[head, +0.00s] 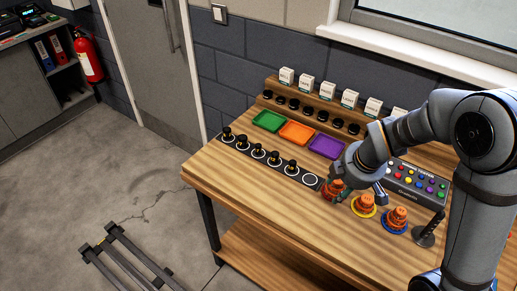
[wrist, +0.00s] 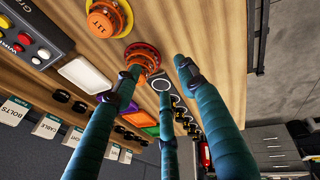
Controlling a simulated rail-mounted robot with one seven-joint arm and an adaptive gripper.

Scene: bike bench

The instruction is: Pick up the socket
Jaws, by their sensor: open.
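No item is clearly marked as the socket, and I cannot tell which one it is. A row of small black pieces with yellow parts (head: 258,151) stands on a dark strip with white rings. The ring at the strip's right end (head: 309,180) is empty; it also shows in the wrist view (wrist: 161,85). My gripper (head: 360,190) is low over the bench beside the red-orange stepped piece (head: 332,188). In the wrist view my gripper (wrist: 158,70) has its three teal fingers spread and empty. The red-orange piece (wrist: 143,56) is just beyond the fingertips, partly hidden; contact is unclear.
Two more orange stepped pieces stand on a yellow ring (head: 364,203) and a blue ring (head: 396,218). Green (head: 269,121), orange (head: 296,132) and purple (head: 327,146) trays lie behind. A button panel (head: 416,184) is at right. Labelled boxes (head: 328,94) line the back shelf.

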